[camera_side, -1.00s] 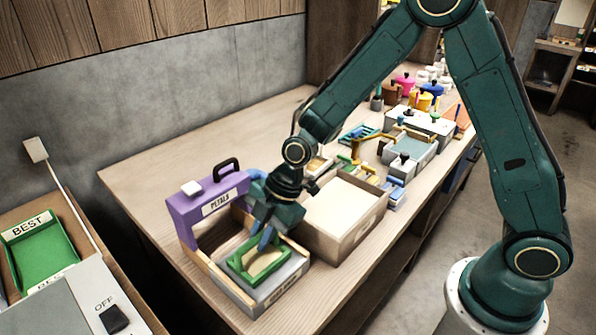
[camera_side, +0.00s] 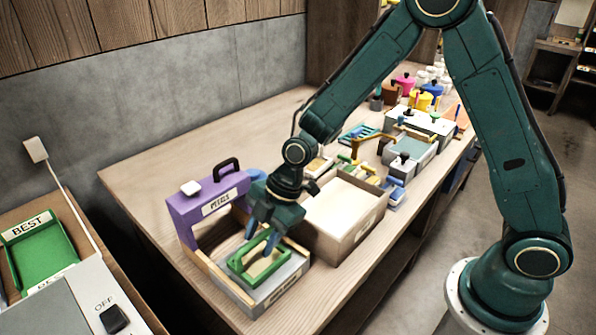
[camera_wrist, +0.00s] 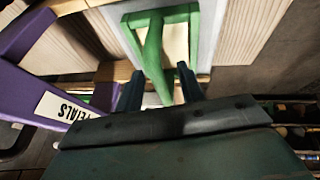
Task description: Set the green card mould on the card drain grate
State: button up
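The green card mould (camera_side: 236,266) is a rectangular green frame with a raised handle and a pale middle. It lies about flat over the grey, labelled card drain grate (camera_side: 284,287) at the front of the bench. It also shows in the wrist view (camera_wrist: 194,35), with its handle (camera_wrist: 153,50) reaching toward my fingers. My gripper (camera_side: 261,238) is right above the mould, its blue fingers apart on either side of the handle. The wrist view shows gaps between fingers (camera_wrist: 160,94) and handle. The mould's underside contact is hidden.
A purple frame labelled PETALS (camera_side: 209,203) stands close on the left. A wooden box with a pale filling (camera_side: 376,218) stands close on the right. Several pots and tools crowd the far bench. The bench's back left is bare.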

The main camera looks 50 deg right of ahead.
jog(key=v, duration=1.3)
jog(key=shift+r, duration=0.4)
jog(key=shift+d, duration=0.15)
jog(key=s+d+r+m+t+h, duration=0.1)
jog(key=s+d+r+m, duration=0.2)
jog(key=s+m, duration=0.3)
jog(key=s+d+r+m+t+h, duration=0.1)
jog(key=s+d+r+m+h, duration=0.1)
jog(key=s+d+m, duration=0.3)
jog(key=s+d+r+m+t+h, duration=0.1)
jog(key=s+d+r+m, duration=0.3)
jog(key=s+m, duration=0.3)
jog(key=s, duration=0.2)
jog(key=shift+s+r+h, duration=0.3)
jog(key=shift+s+r, duration=0.1)
